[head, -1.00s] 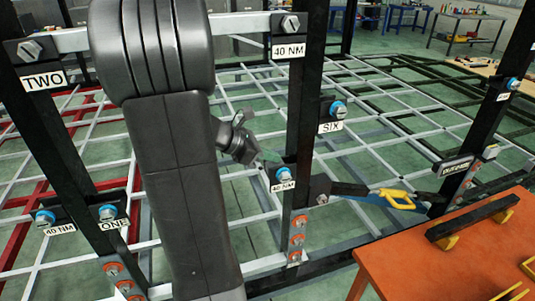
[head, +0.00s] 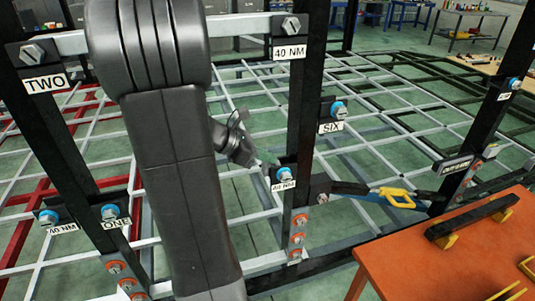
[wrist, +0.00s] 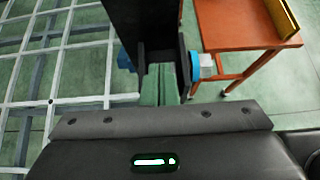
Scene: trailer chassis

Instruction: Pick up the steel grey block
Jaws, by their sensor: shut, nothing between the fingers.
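I cannot make out the steel grey block with certainty. A small grey block-like piece (head: 490,151) sits at the right post beside a label, too small to identify.
The middle black post (head: 306,90) carries a blue bolt (head: 284,174) close to my gripper. An orange table (head: 440,265) stands at the right. A metal grid covers the floor area behind.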

